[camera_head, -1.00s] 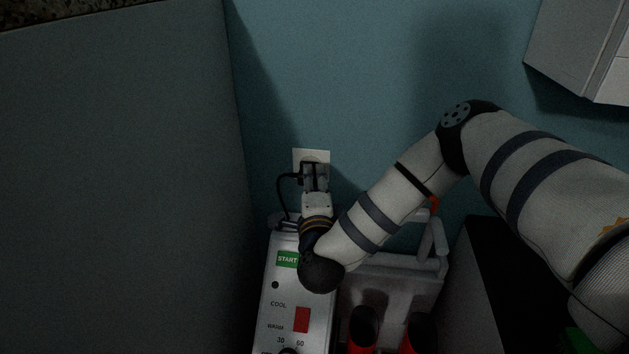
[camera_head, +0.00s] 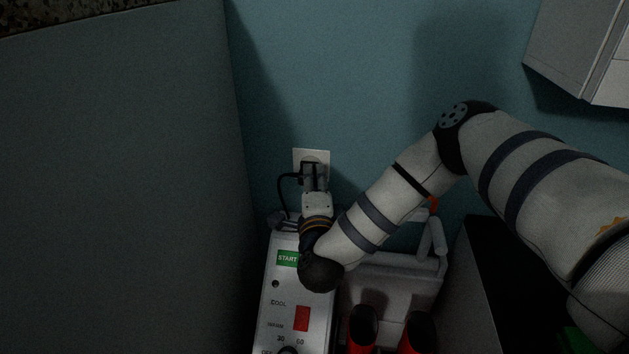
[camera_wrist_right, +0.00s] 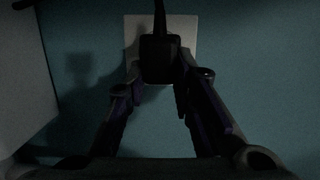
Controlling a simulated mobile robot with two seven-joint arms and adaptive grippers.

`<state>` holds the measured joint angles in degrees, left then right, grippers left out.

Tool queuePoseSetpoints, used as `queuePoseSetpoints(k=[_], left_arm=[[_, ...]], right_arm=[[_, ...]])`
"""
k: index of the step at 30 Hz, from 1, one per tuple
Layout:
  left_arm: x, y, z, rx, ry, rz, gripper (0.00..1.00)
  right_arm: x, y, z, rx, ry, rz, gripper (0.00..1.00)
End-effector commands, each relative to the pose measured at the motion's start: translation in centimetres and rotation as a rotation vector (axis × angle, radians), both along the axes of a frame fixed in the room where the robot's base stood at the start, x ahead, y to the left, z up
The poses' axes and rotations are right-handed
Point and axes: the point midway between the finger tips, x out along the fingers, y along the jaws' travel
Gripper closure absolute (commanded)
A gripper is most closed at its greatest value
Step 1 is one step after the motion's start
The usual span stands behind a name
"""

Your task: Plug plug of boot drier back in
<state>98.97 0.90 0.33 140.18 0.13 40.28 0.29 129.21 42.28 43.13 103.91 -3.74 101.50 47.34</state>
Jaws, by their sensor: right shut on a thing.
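The dark plug (camera_wrist_right: 158,60) is between the fingertips of my right gripper (camera_head: 314,178), which is shut on it. The right wrist view shows the same gripper (camera_wrist_right: 158,76) with a finger on each side of the plug. The plug is in front of the pale socket plate (camera_head: 325,156) on the wall, and the plate also shows behind it in the right wrist view (camera_wrist_right: 187,32). I cannot tell how deep the plug sits. Its black cord (camera_head: 280,190) loops left and down behind the boot drier (camera_head: 287,315). My left gripper is not in view.
A large dark grey panel (camera_head: 120,180) stands close on the left. Boots with red parts (camera_head: 362,328) stand on the drier's grey rack (camera_head: 400,275). A pale cabinet (camera_head: 580,50) hangs at upper right. The blue wall above the socket is clear.

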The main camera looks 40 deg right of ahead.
Motion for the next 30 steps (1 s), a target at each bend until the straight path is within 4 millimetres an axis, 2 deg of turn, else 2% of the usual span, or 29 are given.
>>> queuePoseSetpoints(k=[30], left_arm=[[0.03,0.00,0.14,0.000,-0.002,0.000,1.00]], right_arm=[[0.75,-0.85,0.04,-0.002,-0.003,0.002,1.00]])
